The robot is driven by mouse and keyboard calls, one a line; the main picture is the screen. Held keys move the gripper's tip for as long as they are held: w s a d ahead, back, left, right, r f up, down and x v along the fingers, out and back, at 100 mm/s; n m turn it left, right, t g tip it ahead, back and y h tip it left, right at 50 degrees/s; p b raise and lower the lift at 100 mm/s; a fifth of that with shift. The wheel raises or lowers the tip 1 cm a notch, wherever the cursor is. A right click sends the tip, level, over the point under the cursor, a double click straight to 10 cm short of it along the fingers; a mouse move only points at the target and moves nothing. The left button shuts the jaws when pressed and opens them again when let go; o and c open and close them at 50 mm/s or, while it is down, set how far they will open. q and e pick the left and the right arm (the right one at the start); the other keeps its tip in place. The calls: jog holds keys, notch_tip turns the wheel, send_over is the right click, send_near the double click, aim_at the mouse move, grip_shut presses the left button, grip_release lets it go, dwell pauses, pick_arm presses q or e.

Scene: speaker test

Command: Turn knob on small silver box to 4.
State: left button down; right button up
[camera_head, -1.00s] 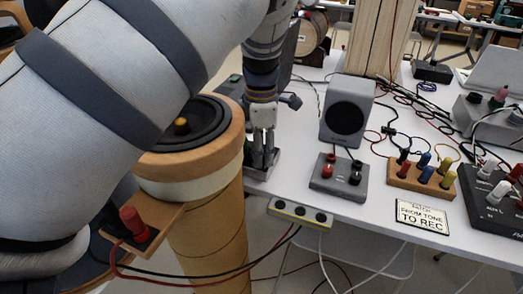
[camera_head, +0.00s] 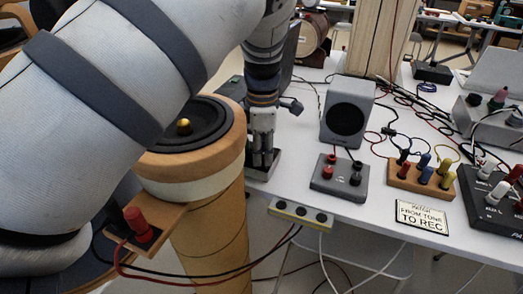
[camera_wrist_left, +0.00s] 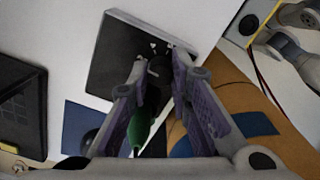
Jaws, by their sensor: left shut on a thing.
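The small silver box (camera_head: 258,176) sits at the table's left edge, beside the round speaker column, mostly hidden behind my left gripper (camera_head: 263,157). In the left wrist view the box (camera_wrist_left: 118,60) looks dark grey with small white marks on top. A dark knob (camera_wrist_left: 159,70) stands on it between the fingertips of my left gripper (camera_wrist_left: 162,84), which is shut on it. The knob's pointer and its number cannot be read. A green-tipped piece (camera_wrist_left: 144,128) shows nearer the palm, between the fingers. My right gripper is not in view.
The round wooden speaker column (camera_head: 205,220) stands close left of the box. A grey speaker (camera_head: 347,110), a grey box with red and black knobs (camera_head: 340,183) and a wooden block with coloured plugs (camera_head: 420,180) stand to the right. Cables hang below the table edge.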

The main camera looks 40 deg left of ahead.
pick_arm(q)
jog(key=m, duration=0.3)
jog(key=shift+r+p, duration=0.1)
jog(key=shift+p, duration=0.25)
jog(key=shift+m, duration=1.6)
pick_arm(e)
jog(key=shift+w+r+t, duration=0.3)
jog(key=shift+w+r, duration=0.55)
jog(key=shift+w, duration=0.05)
pick_arm(q)
jog(key=shift+p, duration=0.3)
jog(key=c, duration=1.5)
grip_release()
jog(key=shift+o, duration=0.2)
notch_tip(320, 180, up, 12)
